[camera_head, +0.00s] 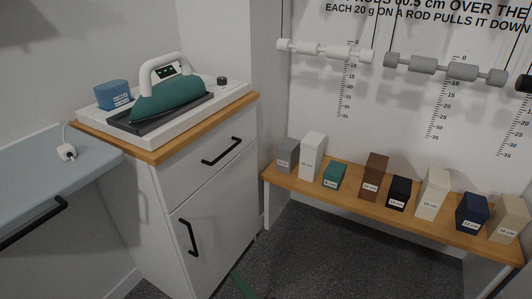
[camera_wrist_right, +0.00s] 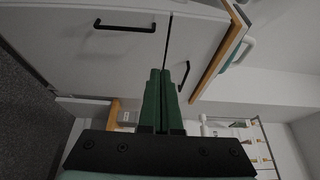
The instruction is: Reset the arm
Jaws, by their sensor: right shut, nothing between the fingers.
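My right gripper (camera_wrist_right: 158,100) shows in the right wrist view as two green fingers lying side by side, shut and empty. In the head view only a green tip of the right gripper (camera_head: 242,285) shows at the bottom edge, over the dark carpet in front of the white cabinet. Most of my right arm is hidden from the head view. My left gripper and arm do not show in either view.
A white cabinet (camera_head: 190,190) with black handles carries a green iron (camera_head: 172,98) on a white base and a blue container (camera_head: 114,95). A low wooden bench (camera_head: 350,198) holds several labelled blocks. Dark carpet (camera_head: 330,260) is clear. A blue-grey board (camera_head: 60,185) stands left.

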